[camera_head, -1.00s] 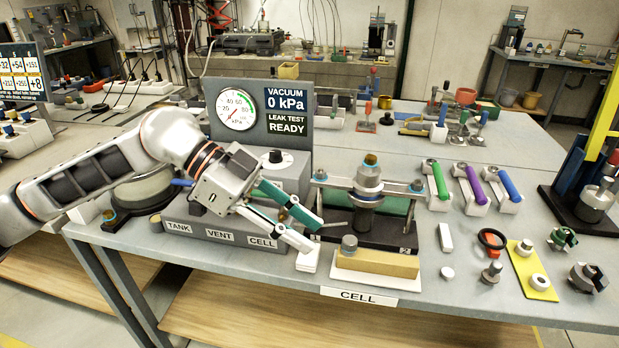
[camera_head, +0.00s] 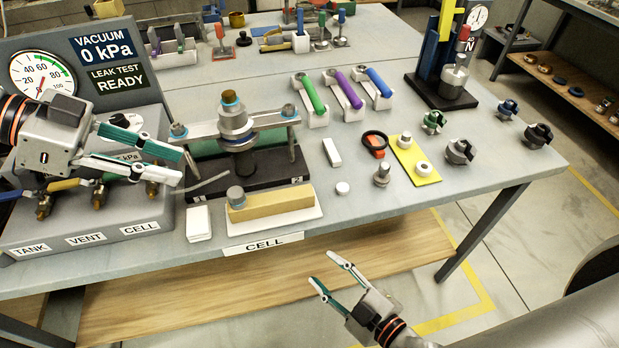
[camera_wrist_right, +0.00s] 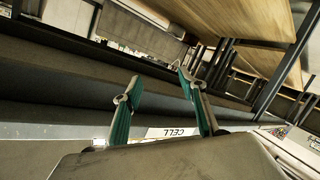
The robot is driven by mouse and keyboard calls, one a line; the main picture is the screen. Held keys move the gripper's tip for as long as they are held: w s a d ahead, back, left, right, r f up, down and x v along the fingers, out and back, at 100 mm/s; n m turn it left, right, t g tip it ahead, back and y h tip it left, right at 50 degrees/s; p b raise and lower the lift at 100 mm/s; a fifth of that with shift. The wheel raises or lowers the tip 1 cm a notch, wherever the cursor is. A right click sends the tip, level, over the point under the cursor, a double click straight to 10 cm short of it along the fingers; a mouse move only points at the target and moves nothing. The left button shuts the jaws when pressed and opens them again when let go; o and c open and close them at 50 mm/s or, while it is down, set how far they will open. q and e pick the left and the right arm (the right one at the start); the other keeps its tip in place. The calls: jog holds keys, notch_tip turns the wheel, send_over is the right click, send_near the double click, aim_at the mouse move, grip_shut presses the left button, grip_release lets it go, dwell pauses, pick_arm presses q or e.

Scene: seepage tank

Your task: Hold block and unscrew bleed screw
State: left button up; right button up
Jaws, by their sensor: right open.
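A long tan block (camera_head: 270,202) lies on a white plate (camera_head: 300,222) at the table's front edge. A grey round piece (camera_head: 237,197) stands at its left end; I cannot tell whether it is the bleed screw. My left gripper (camera_head: 181,166) is open and empty over the right side of the valve panel, left of the clamped cell and apart from the block. My right gripper (camera_head: 321,268) is open and empty in front of the table edge, below and right of the block. Its two fingers also show apart in the right wrist view (camera_wrist_right: 158,83).
The cell (camera_head: 235,122) stands clamped under a crossbar behind the block. The valve panel (camera_head: 85,232) is at left. A white piece (camera_head: 199,223) lies left of the block. Small fittings and a yellow plate (camera_head: 428,178) are at right. The floor before the table is open.

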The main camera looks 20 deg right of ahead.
jog(key=s+a+r+n+g+y, duration=0.2)
jog(key=s+a+r+n+y, duration=0.4)
jog(key=r+n, duration=0.25)
jog(key=s+a+r+n+g+y, duration=0.2)
jog(key=s+a+r+n+y, duration=0.1)
jog(key=a+r+n+y, duration=0.55)
notch_tip(320, 180, up, 8)
jog(key=n+g+h, duration=0.5)
jog(key=n+g, duration=0.5)
jog(key=n, duration=1.1)
send_over(288, 194)
jog(key=s, duration=0.3)
jog(key=w+d+f+n, duration=0.1)
jog(key=w+d+f+n+h, duration=0.1)
jog(key=d, duration=0.1)
jog(key=w+d+f+n+h, duration=0.1)
jog(key=f+n, duration=0.1)
jog(key=shift+d, duration=0.4)
jog(key=shift+a+f, duration=0.15)
jog(key=shift+f, duration=0.1)
jog(key=x, duration=0.7)
jog(key=shift+a+f, duration=0.1)
